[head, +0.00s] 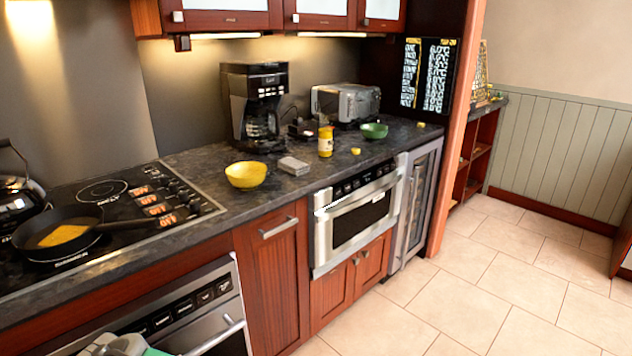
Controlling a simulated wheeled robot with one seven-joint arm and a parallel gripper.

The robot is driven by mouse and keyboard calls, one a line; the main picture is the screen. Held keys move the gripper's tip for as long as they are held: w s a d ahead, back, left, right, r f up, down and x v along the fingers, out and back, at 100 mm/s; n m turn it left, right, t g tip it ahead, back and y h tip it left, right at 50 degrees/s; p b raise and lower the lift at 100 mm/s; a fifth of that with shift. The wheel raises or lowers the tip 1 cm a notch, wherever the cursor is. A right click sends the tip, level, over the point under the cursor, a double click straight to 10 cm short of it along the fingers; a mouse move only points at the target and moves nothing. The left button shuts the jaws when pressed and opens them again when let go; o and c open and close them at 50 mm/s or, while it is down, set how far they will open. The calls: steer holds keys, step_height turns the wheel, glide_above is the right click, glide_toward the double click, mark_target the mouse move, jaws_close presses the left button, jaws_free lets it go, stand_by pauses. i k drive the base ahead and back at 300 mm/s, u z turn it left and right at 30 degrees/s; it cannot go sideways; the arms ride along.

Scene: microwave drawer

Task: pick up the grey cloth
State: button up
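A small light-grey folded item, which looks like the grey cloth (293,165), lies flat on the dark countertop (215,165). It sits to the right of a yellow bowl (246,175) and in front of the coffee maker (255,105). A grey and green piece at the bottom left edge appears to be part of my arm, cut off by the frame. My gripper's fingers do not show. Nothing touches the cloth from above.
A yellow jar (326,141), a green bowl (374,130) and a toaster oven (346,102) stand right of the cloth. A pan (62,238) and kettle (14,196) are on the stove at left. A built-in microwave drawer (357,213) is below. Tiled floor (480,290) is clear at right.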

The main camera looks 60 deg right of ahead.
mark_target(296, 167)
steer(key=z, duration=2.95)
steer(key=i, duration=0.9)
steer(key=u, duration=0.55)
